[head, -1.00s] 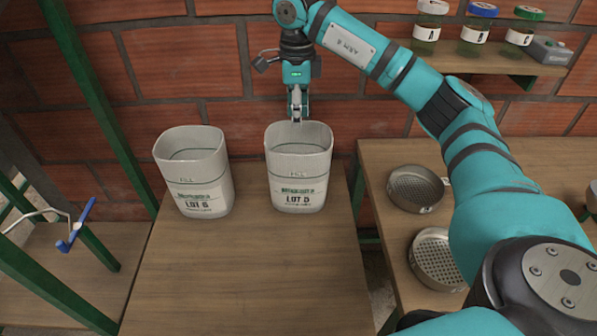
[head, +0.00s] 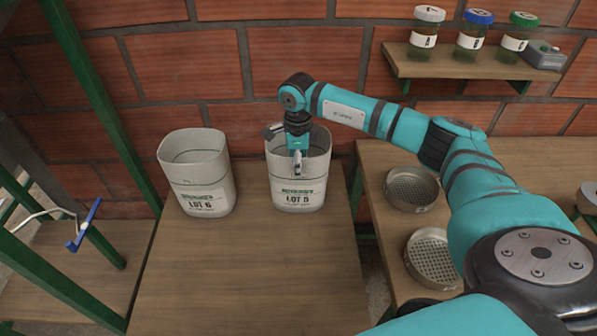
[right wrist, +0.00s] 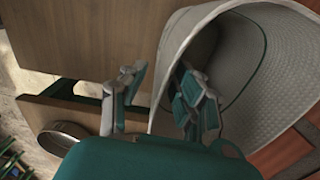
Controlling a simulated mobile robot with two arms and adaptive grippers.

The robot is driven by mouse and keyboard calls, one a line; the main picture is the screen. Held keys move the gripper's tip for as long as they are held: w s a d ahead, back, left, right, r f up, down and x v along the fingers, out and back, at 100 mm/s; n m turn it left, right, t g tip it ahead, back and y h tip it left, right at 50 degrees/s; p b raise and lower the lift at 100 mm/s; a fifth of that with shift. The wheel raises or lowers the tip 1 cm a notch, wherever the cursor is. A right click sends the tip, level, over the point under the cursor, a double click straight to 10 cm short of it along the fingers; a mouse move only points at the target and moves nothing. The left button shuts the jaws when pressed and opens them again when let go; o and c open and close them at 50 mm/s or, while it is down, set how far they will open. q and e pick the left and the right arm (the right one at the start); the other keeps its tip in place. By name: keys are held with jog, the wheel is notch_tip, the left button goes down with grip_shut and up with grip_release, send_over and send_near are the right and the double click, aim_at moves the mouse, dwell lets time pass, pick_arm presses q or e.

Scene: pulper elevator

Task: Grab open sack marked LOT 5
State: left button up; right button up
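The open sack marked LOT 5 (head: 285,203) stands upright on the wooden table, a pale woven sack with green and black print on its front. My right gripper (head: 297,168) points down at its front rim. In the right wrist view the sack (right wrist: 275,65) fills the right side. There my right gripper (right wrist: 157,88) is open, with one finger outside the sack's wall and the other inside its mouth. The rim passes between them, and I see no clear grip on it. My left gripper is not in view.
A similar sack marked LOT 6 (head: 198,185) stands to the left, apart from LOT 5. Round sieves (head: 412,189) sit on the right-hand table. A shelf (head: 440,69) with jars is above. The table front (head: 240,280) is clear.

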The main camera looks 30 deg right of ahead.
jog(key=shift+f, duration=0.25)
grip_shut()
jog(key=shift+r, duration=0.15)
dwell(0.4)
